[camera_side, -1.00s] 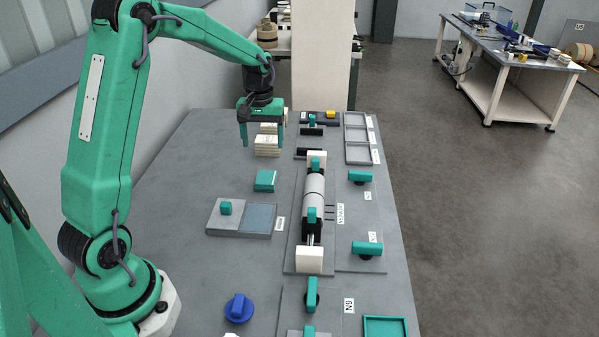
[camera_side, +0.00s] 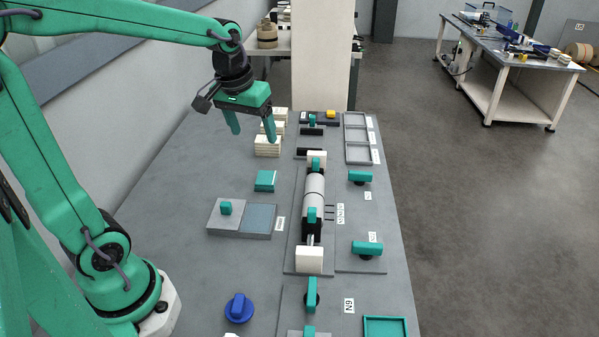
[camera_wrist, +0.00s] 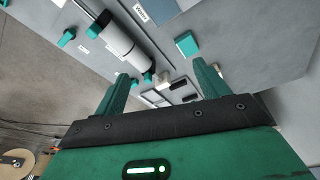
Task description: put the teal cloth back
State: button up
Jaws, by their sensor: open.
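The teal cloth (camera_side: 265,181) looks like a small folded square pad. It lies flat on the grey bench, left of the roller unit and beyond the two-part tray (camera_side: 242,234). It also shows in the wrist view (camera_wrist: 187,42), in the upper right. My gripper (camera_side: 252,134) is open and empty, raised above the bench on the far side of the cloth, and does not touch it. In the wrist view its two fingers (camera_wrist: 161,72) stand wide apart with nothing between them. The tray has a grey left half with a small teal block on it and a blue-grey right half.
Stacks of pale blocks (camera_side: 267,147) stand behind my gripper. The roller unit (camera_side: 313,200) with teal handles runs along the middle. A grey three-part tray (camera_side: 357,139) lies at the back right. A blue knob (camera_side: 239,308) is at the front. Bench around the cloth is clear.

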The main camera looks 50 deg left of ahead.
jog(key=s+d+r+m+t, duration=0.1)
jog(key=s+d+m, duration=0.3)
jog(key=s, duration=0.8)
jog(key=shift+d+m+t+h, duration=0.3)
jog(key=shift+d+t, duration=0.6)
jog(key=shift+d, duration=0.35)
jog(key=shift+s, duration=0.1)
